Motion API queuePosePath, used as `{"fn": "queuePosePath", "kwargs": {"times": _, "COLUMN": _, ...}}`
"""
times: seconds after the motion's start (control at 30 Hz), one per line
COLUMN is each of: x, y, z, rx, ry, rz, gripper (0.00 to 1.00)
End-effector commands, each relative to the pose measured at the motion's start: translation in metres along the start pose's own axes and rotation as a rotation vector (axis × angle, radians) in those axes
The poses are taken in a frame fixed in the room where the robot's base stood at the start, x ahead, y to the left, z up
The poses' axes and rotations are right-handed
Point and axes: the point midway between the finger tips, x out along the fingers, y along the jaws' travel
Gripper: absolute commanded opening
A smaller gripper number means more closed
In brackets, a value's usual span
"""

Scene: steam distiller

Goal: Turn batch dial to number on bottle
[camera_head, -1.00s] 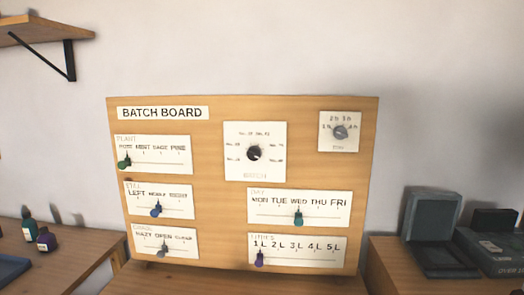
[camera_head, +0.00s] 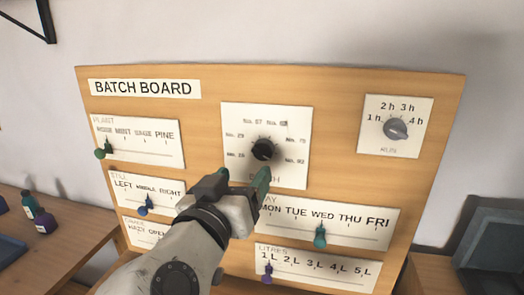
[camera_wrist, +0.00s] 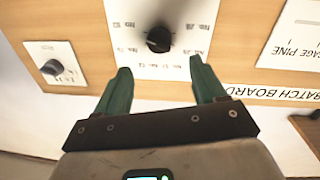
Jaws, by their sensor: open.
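The black batch dial (camera_head: 263,149) sits on a white card in the upper middle of the wooden batch board (camera_head: 340,85). Small "No." labels ring it, too blurred to read surely. My gripper (camera_head: 242,180) is open and empty, just below and in front of the dial. In the wrist view, the dial (camera_wrist: 158,39) lies beyond the two green fingertips (camera_wrist: 160,75), between their lines and apart from them. Two small bottles, one green (camera_head: 31,204) and one purple (camera_head: 45,222), stand on the left table. No number on them is readable.
A grey hours dial (camera_head: 396,128) is at the board's upper right. Slider knobs stick out: green (camera_head: 100,153), blue (camera_head: 143,209), teal (camera_head: 320,237) and purple (camera_head: 267,273). A dark box (camera_head: 485,235) stands at the right. A shelf bracket (camera_head: 46,20) is at upper left.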

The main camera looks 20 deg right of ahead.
Motion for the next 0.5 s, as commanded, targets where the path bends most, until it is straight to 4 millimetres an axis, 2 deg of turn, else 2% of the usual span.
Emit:
{"fn": "queuePosePath", "kwargs": {"times": 0.3, "x": 0.058, "y": 0.002, "z": -0.001, "rx": -0.001, "ry": -0.004, "rz": 0.003, "gripper": 0.7}}
{"fn": "queuePosePath", "kwargs": {"times": 0.5, "x": 0.085, "y": 0.001, "z": 0.0, "rx": -0.002, "ry": -0.005, "rz": 0.001, "gripper": 0.7}}
